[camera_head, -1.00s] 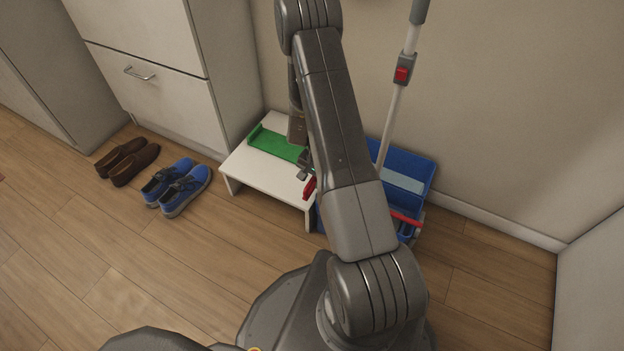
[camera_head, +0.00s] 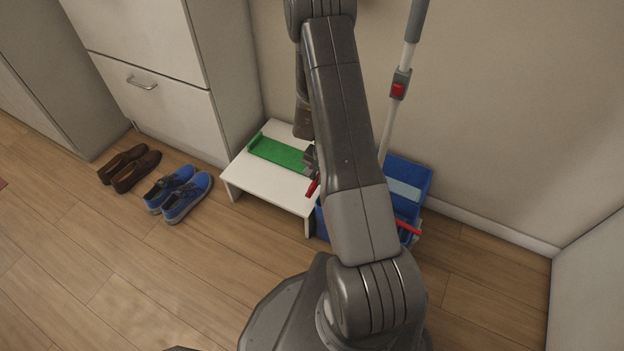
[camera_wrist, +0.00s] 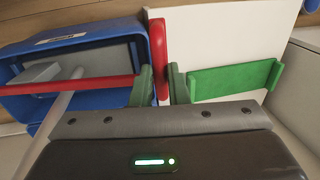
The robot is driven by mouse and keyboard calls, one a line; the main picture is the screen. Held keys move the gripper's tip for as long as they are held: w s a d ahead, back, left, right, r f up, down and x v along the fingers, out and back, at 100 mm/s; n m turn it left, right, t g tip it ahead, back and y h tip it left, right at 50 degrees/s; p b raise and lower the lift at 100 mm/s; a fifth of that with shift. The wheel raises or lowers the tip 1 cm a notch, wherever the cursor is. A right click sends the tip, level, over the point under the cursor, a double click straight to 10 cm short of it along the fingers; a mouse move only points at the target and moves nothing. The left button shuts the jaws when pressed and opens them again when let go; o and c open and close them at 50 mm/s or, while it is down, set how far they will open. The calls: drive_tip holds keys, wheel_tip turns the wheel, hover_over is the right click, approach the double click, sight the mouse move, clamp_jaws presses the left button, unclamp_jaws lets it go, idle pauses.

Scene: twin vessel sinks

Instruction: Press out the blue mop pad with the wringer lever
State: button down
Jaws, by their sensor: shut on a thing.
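The blue mop bucket (camera_head: 420,172) stands on the floor beside the white stool, partly hidden behind my arm. The red wringer lever (camera_head: 313,188) shows at both sides of my arm. In the wrist view a red bar (camera_wrist: 80,84) crosses over the bucket (camera_wrist: 60,42), and the red handle (camera_wrist: 158,50) stands between my fingers. My gripper (camera_wrist: 162,86) is shut on that handle; in the head view the gripper (camera_head: 310,160) is above the stool's edge. The mop's white pole (camera_head: 394,115) rises from the bucket. I cannot make out the blue mop pad.
The white stool (camera_head: 262,183) carries a green tray-like piece (camera_head: 278,152). Brown shoes (camera_head: 135,170) and blue shoes (camera_head: 178,194) stand on the floor at left, by the cabinet (camera_head: 150,105). A wall is close behind the bucket. The left front floor is clear.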

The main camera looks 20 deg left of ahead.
drive_tip(key=s+d+r+p, duration=0.1)
drive_tip(key=d+r+p, duration=0.2)
drive_tip(key=d+r, duration=0.5)
drive_tip(key=shift+r, duration=0.8)
drive_tip(key=c, duration=1.4)
unclamp_jaws()
drive_tip(key=shift+w+d, duration=0.1)
drive_tip(key=shift+d, duration=0.15)
drive_tip(key=shift+a+r, duration=0.1)
drive_tip(key=shift+w+a+r, duration=0.1)
wheel_tip(320, 180, up, 13)
drive_tip(key=d+p, duration=0.2)
drive_tip(key=p, duration=0.1)
drive_tip(key=shift+d+r+p, duration=0.2)
drive_tip(key=shift+d+p, duration=0.05)
drive_tip(key=shift+p, duration=0.1)
